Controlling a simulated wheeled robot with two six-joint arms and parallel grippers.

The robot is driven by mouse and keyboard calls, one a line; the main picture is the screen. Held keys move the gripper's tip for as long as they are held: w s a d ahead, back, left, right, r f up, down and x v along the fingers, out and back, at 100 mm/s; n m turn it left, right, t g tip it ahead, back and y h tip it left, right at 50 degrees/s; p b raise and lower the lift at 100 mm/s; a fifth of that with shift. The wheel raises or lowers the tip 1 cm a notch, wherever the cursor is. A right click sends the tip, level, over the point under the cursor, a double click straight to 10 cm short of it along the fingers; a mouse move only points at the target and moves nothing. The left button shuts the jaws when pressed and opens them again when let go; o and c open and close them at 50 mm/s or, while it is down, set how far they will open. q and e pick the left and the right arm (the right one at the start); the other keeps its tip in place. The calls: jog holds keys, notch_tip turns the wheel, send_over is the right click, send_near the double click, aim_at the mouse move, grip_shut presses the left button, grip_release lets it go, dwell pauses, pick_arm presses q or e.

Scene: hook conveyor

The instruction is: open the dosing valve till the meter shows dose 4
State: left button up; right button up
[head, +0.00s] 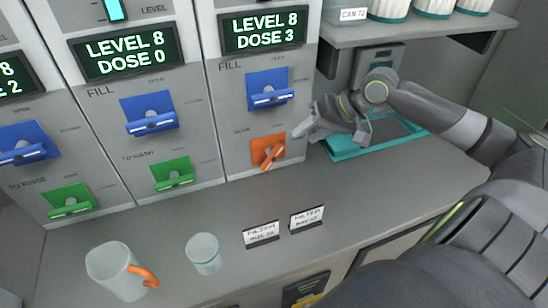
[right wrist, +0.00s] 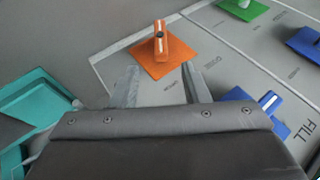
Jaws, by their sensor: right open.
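The orange dosing valve (head: 268,152) sits low on the right-hand panel, below a blue valve. Its handle stands tilted, lower end to the left. In the right wrist view the orange valve (right wrist: 160,48) lies just beyond my fingertips, between them. The meter (head: 263,31) above reads LEVEL 8, DOSE 3. My right gripper (head: 331,133) is open and empty, just right of the orange valve and apart from it. Its two fingers also show in the right wrist view (right wrist: 158,78). My left gripper is not in view.
Blue valves (head: 269,91) marked FILL and green valves (head: 174,174) are on the panels. A teal tray (head: 350,152) lies behind my right gripper. A mug (head: 115,271), a glass (head: 204,254) and two label cards (head: 262,234) stand on the counter. A shelf with cans overhangs upper right.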

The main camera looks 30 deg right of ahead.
aim_at(278, 154)
jog(key=x, duration=1.3)
jog(key=shift+w+a+f, duration=0.1)
jog(key=shift+a+f, duration=0.1)
jog(key=shift+f, duration=0.05)
jog(key=shift+c, duration=0.3)
grip_shut()
